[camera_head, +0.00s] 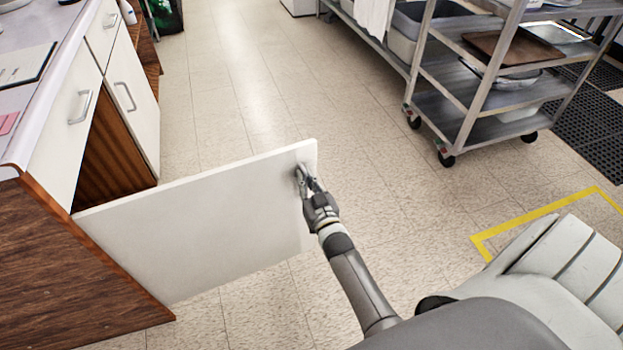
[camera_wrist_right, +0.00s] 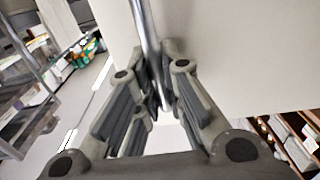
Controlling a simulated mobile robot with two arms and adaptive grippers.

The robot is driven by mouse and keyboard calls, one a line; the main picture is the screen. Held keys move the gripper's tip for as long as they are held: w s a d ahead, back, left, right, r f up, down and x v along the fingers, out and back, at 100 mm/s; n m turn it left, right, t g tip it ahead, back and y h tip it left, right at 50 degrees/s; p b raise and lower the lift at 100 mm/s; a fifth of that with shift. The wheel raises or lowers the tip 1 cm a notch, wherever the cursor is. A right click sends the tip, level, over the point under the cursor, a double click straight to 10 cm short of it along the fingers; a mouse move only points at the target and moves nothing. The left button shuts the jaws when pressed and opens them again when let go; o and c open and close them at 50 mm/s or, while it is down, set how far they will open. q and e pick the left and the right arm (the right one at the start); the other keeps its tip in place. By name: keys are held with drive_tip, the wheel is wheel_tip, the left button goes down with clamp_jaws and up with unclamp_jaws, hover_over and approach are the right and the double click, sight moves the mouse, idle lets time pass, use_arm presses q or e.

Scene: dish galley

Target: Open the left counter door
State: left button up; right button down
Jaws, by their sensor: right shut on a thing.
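The left counter door (camera_head: 200,225) is a white panel that stands swung wide out from the counter, across the floor. The dark opening (camera_head: 112,155) behind it shows brown wood inside. My right gripper (camera_head: 303,172) is at the door's free edge, shut on its handle. In the right wrist view the fingers (camera_wrist_right: 156,95) close around the metal handle bar (camera_wrist_right: 147,30), with the white door face (camera_wrist_right: 235,60) beside them. Most of the handle is hidden by the gripper in the head view. My left gripper is not in view.
A second white door (camera_head: 130,95) and a drawer (camera_head: 70,125) of the counter are shut. A metal wheeled cart (camera_head: 460,105) with trays stands at the upper right. Yellow floor tape (camera_head: 530,217) lies at the right. The tiled floor between counter and cart is clear.

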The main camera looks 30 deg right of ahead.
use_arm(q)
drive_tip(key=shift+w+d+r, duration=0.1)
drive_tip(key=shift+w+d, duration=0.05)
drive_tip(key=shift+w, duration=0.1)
use_arm(e)
drive_tip(key=c, duration=1.5)
unclamp_jaws()
drive_tip(key=shift+c, duration=0.2)
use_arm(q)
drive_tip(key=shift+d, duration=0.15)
use_arm(e)
drive_tip(key=shift+s, duration=0.1)
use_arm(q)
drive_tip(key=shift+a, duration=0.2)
use_arm(e)
drive_tip(key=v, duration=1.1)
drive_tip(key=shift+s, duration=0.4)
